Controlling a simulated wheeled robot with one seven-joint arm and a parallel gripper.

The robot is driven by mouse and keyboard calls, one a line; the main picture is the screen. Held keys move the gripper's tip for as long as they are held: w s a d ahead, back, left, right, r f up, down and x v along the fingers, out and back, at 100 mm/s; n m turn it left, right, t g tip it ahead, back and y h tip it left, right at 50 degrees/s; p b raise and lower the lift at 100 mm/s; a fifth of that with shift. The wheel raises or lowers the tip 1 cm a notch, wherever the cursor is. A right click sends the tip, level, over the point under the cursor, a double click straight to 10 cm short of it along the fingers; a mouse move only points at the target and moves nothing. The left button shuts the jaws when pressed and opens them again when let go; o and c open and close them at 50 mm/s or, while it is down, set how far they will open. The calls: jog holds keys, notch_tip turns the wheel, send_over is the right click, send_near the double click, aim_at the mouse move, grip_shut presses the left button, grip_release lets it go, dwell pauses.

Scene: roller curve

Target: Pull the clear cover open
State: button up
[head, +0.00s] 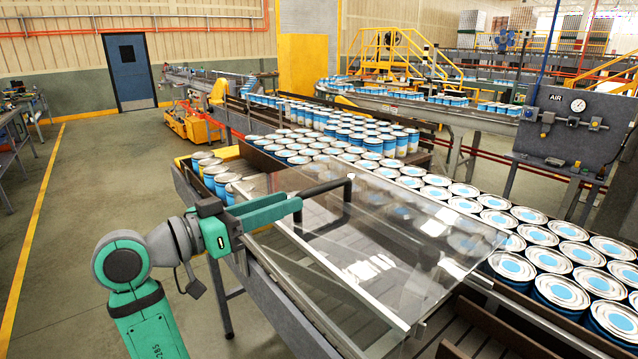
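The clear cover (400,240) is a transparent sheet with a pale front-left edge, lying low and slightly tilted over the near end of the conveyor. Its black bar handle (335,187) stands up at its left side. My gripper (294,203) reaches in from the left, with its green fingers at the left end of the handle. The fingertips overlap the bar there, so I cannot tell whether they are closed on it or only around it.
Blue-and-white cans (495,217) fill the conveyor to the right and behind the cover. More cans (213,178) stand just behind my gripper. A grey air panel (570,125) stands at the right. The floor (95,200) at left is clear.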

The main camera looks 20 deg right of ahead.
aim_at(321, 186)
jog(key=x, duration=0.9)
jog(key=shift+s+d+f, duration=0.1)
jog(key=shift+d, duration=0.15)
jog(key=shift+w+d, duration=0.3)
jog(key=shift+d, duration=0.1)
jog(key=shift+d, duration=0.1)
grip_shut()
